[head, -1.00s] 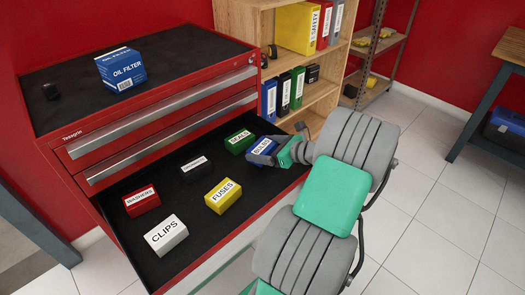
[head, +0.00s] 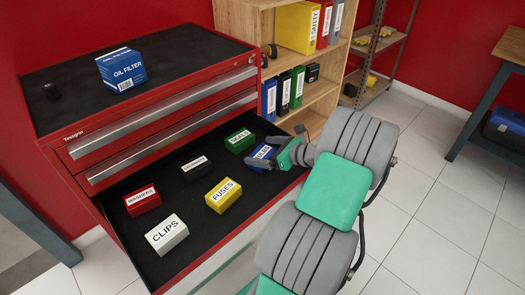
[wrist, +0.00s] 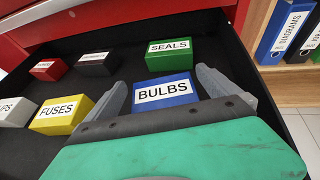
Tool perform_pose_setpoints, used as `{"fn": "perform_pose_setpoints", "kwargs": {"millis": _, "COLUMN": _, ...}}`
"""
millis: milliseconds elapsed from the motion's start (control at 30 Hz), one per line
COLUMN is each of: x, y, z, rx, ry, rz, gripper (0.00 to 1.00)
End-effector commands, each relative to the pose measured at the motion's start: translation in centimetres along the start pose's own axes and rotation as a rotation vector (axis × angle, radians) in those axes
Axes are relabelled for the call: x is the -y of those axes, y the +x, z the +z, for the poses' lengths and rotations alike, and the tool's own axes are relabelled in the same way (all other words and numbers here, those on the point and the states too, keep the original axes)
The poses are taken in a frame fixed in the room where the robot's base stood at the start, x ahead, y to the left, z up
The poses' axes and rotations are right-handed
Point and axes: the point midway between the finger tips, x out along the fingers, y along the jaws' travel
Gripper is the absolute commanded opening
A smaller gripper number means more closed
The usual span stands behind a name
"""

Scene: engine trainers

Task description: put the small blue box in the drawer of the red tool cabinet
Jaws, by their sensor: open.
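The small blue box labelled BULBS (head: 262,152) sits in the open drawer (head: 185,228) of the red tool cabinet (head: 75,172), near the drawer's right end. It stands upright on the dark drawer floor in the wrist view (wrist: 164,90). My gripper (head: 266,150) is low in the drawer and open, with one finger on either side of the box. In the wrist view my gripper (wrist: 161,80) shows gaps between the fingers and the box. The box's near lower part is hidden by my gripper.
The drawer also holds boxes labelled SEALS (head: 240,141), FUSES (head: 223,195), WASHERS (head: 142,200) and CLIPS (head: 166,234), plus a black one (head: 195,167). A larger blue OIL FILTER box (head: 121,69) stands on the cabinet top. A wooden shelf (head: 238,20) stands beside the cabinet.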

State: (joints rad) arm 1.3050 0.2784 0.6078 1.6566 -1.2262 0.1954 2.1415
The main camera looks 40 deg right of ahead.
Motion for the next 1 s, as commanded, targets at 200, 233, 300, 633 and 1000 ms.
{"fn": "perform_pose_setpoints", "kwargs": {"millis": 200, "x": 0.2, "y": -2.8, "z": 1.3, "rx": 0.0, "ry": 0.001, "rz": -0.006, "gripper": 1.0}}
{"fn": "perform_pose_setpoints", "kwargs": {"millis": 233, "x": 0.2, "y": -3.6, "z": 1.3, "rx": 0.0, "ry": 0.002, "rz": -0.007, "gripper": 1.0}}
{"fn": "perform_pose_setpoints", "kwargs": {"millis": 300, "x": 0.2, "y": -5.7, "z": 1.4, "rx": 0.0, "ry": 0.002, "rz": -0.008, "gripper": 1.0}}
{"fn": "perform_pose_setpoints", "kwargs": {"millis": 633, "x": 0.0, "y": -12.1, "z": 1.1, "rx": 0.0, "ry": 0.0, "rz": -0.001, "gripper": 1.0}}
{"fn": "perform_pose_setpoints", "kwargs": {"millis": 1000, "x": 0.0, "y": -12.4, "z": 1.0, "rx": 0.0, "ry": -0.001, "rz": 0.0, "gripper": 1.0}}
